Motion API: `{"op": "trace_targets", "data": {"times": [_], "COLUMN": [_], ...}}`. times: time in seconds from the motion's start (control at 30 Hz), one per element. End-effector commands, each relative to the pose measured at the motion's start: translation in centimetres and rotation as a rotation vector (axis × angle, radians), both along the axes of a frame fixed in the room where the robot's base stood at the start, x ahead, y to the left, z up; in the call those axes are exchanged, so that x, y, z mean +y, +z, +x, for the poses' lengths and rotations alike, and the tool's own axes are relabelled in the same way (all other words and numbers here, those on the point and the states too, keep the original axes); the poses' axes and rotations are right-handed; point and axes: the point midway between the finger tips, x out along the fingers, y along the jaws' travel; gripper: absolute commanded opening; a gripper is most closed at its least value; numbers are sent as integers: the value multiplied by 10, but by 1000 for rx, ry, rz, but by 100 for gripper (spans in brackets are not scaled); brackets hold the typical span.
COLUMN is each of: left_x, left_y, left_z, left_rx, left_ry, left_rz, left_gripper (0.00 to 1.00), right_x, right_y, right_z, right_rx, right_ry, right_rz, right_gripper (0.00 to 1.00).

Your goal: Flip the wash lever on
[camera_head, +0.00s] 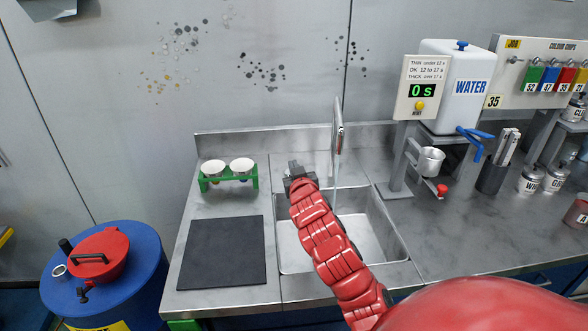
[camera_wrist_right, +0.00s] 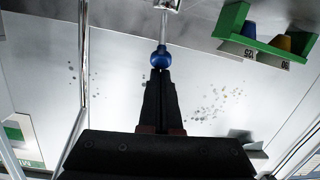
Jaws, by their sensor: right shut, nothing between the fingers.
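The wash lever shows in the right wrist view as a thin rod with a blue ball knob (camera_wrist_right: 160,58), running from a chrome fitting at the top edge. My right gripper (camera_wrist_right: 159,76) is shut and empty, its fingertips right at the knob; I cannot tell whether they touch. In the head view my right gripper (camera_head: 295,172) is at the back left of the sink (camera_head: 388,225), left of the chrome tap (camera_head: 337,130); the lever is hidden there. A thin pale streak, seemingly water, runs down below the tap. My left gripper is not in view.
A green rack with two white cups (camera_head: 229,183) stands left of my right gripper, behind a dark mat (camera_head: 224,252). A water tank (camera_head: 455,85), timer (camera_head: 419,90) and metal cup (camera_head: 430,160) stand at the right. A blue drum (camera_head: 130,265) stands at the left.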

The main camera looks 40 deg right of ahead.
Motion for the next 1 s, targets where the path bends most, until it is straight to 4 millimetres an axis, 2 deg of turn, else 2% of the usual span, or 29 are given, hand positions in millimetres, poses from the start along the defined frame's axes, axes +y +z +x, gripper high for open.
{"op": "trace_targets", "data": {"times": [0.47, 0.57, 0.77, 0.83, 1.0], "left_x": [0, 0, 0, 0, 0], "left_y": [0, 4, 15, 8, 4], "left_z": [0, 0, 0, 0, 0], "left_rx": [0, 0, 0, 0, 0], "left_ry": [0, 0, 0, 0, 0], "left_rz": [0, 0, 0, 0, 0], "left_gripper": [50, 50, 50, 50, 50], "right_x": [0, 1, 4, 8, 22], "right_y": [0, 8, 43, 36, 39], "right_z": [1, 4, 18, 7, -17], "right_rx": [4, 1, -5, 1, -3], "right_ry": [0, 0, 2, 0, 2], "right_rz": [3, 3, 1, 0, -2], "right_gripper": [0, 0, 0, 0, 0]}}
